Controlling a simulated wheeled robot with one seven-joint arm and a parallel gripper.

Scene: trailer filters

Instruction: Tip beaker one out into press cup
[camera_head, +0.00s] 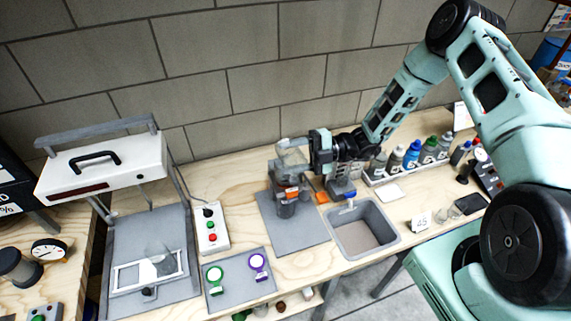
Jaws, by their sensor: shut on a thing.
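My gripper (307,160) is shut on a clear beaker (290,157), held above the middle of the bench. The beaker looks tilted to the left; its contents are too small to make out. Directly below it, a dark see-through vessel (287,208) with an orange mark stands on a grey mat (311,232). This vessel may be the press cup, but I cannot read a label. I cannot tell whether anything is flowing from the beaker.
A sink (394,238) with a tap lies right of the mat, and several bottles (412,154) stand behind it. At left are a white lidded press (102,168), a button box (210,228) and a pad with green and purple round items (239,281). A wall closes the back.

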